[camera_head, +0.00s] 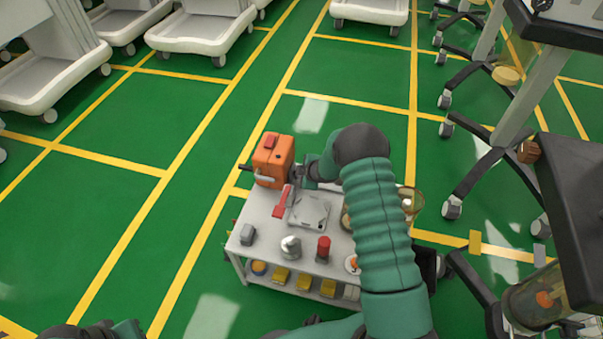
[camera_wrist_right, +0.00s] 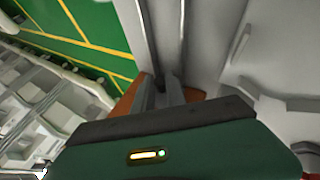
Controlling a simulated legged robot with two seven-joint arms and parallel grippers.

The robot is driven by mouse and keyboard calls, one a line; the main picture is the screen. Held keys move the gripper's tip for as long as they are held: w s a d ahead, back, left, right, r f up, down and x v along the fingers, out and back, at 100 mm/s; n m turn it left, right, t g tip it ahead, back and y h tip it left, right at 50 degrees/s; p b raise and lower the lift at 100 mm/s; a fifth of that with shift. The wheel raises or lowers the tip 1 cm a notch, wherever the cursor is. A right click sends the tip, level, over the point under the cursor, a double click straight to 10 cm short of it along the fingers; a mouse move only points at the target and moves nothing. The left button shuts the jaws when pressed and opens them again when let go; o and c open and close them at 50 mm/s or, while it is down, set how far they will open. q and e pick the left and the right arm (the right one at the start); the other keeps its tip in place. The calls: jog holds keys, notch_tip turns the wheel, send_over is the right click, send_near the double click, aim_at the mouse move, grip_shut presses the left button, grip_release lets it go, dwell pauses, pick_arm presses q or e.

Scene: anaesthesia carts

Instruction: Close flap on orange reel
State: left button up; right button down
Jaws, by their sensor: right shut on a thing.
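The orange reel (camera_head: 273,160) is a boxy orange case with a red piece on top, at the far left corner of the small grey cart. A grey bar (camera_head: 264,178) shows at its near side. My right gripper (camera_head: 297,176) is at the reel's right side, partly hidden by my forearm. In the right wrist view its fingers (camera_wrist_right: 165,88) are shut on a narrow grey part (camera_wrist_right: 152,45); I cannot tell if this is the flap. An orange surface (camera_wrist_right: 124,103) shows beside them.
The cart top (camera_head: 262,220) also holds a red-handled tool (camera_head: 282,202), a grey tray (camera_head: 308,212), a silver dome (camera_head: 291,246) and a red cylinder (camera_head: 323,247). Yellow items (camera_head: 281,276) lie on the lower shelf.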

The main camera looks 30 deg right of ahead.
jog(key=shift+s+f, duration=0.1)
jog(key=c, duration=1.4)
grip_release()
jog(key=shift+o, duration=0.2)
